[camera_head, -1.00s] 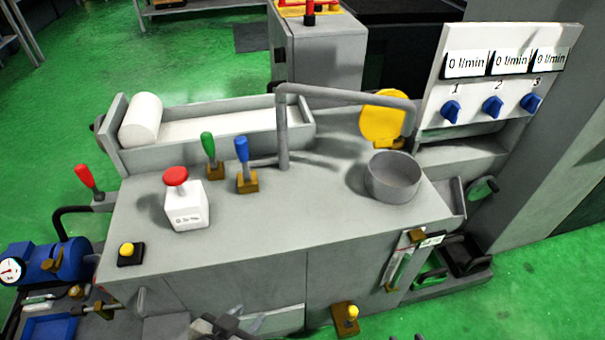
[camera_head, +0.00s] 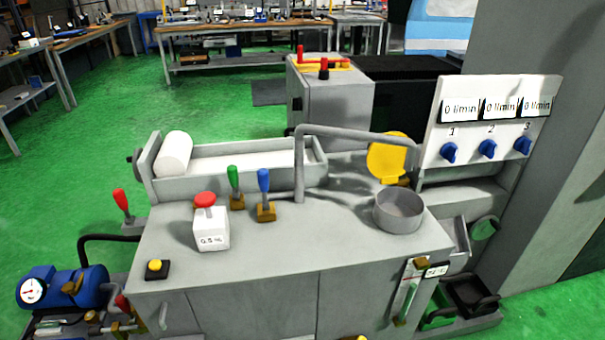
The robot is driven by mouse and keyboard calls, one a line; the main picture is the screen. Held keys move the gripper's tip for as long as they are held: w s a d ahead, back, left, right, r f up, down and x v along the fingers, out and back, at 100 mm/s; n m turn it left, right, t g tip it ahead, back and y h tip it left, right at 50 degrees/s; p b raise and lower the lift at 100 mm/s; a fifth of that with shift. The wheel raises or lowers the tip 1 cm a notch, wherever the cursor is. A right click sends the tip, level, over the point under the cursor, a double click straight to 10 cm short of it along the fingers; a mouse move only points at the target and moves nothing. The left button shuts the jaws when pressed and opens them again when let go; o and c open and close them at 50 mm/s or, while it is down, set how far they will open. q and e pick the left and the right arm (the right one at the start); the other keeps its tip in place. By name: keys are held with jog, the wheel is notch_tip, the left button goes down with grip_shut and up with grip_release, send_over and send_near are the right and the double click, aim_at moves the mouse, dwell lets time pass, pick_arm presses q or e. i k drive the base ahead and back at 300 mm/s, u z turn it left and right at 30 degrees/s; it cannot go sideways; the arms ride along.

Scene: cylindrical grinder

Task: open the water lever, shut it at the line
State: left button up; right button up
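A blue-handled lever (camera_head: 264,190) stands upright on a brass base on the grey machine top (camera_head: 290,250). A green-handled lever (camera_head: 234,184) stands just left of it, also upright. A red-handled lever (camera_head: 122,203) is at the far left, tilted. No label shows which one is the water lever. A grey bent pipe (camera_head: 352,133) ends above a round grey cup (camera_head: 399,211). No water shows at the pipe's end, and no line can be made out in the cup. A narrow sight gauge (camera_head: 408,298) is on the front at right. Neither gripper is in view.
A white block with a red knob (camera_head: 211,230) stands left of the levers. A panel (camera_head: 487,130) with blue knobs and "0 l/min" readouts is at right. A yellow round lid (camera_head: 386,158) stands behind the cup.

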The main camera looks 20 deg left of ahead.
aim_at(263, 174)
jog(key=z, duration=0.2)
jog(key=i, duration=0.95)
jog(key=u, duration=0.3)
